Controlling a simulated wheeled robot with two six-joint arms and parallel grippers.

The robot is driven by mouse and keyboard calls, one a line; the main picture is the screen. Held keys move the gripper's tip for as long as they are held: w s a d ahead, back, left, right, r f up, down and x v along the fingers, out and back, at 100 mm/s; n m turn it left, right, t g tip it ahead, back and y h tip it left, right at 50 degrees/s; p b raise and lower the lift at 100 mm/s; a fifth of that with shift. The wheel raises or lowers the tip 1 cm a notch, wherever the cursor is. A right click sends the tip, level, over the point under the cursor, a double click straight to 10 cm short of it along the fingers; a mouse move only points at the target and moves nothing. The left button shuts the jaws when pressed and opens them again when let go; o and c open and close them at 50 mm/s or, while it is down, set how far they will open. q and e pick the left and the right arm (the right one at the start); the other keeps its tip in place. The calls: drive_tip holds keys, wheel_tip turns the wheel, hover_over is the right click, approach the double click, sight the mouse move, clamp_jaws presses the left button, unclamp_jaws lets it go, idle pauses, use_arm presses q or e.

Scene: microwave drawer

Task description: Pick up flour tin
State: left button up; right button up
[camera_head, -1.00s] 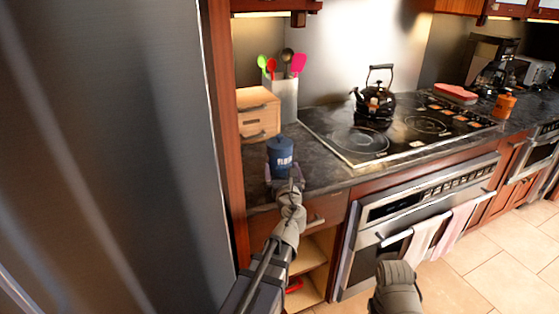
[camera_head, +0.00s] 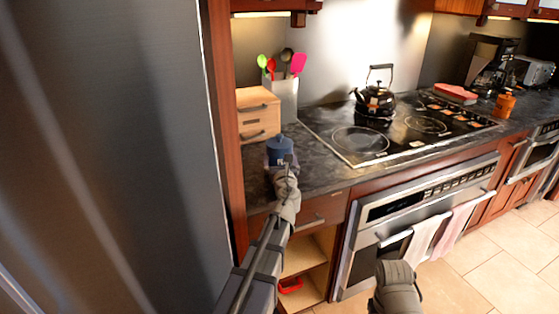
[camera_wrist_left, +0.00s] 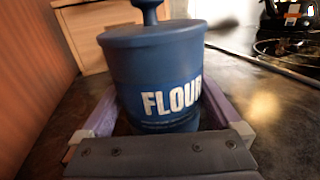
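The flour tin (camera_head: 280,150) is blue with a knobbed lid and stands upright on the dark counter, left of the cooktop. In the left wrist view the tin (camera_wrist_left: 155,70) fills the middle, with white "FLOUR" lettering facing me. My left gripper (camera_head: 280,170) is at the tin's near side and hides its lower part. In the wrist view its two purple-grey fingers (camera_wrist_left: 160,105) are spread, one on each side of the tin. Whether they touch it is hard to tell. A grey part of my right arm shows at the bottom of the head view; its fingers are not visible.
A wooden drawer box (camera_head: 258,115) and a utensil holder (camera_head: 284,100) stand behind the tin. A black kettle (camera_head: 376,100) sits on the cooktop (camera_head: 400,130) to the right. A tall metal fridge side (camera_head: 110,150) closes off the left.

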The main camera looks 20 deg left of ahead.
use_arm(q)
drive_tip(key=c, duration=1)
drive_tip(key=shift+r, duration=0.15)
drive_tip(key=shift+c, duration=0.2)
wheel_tip(320, 180, up, 10)
drive_tip(key=p, duration=1)
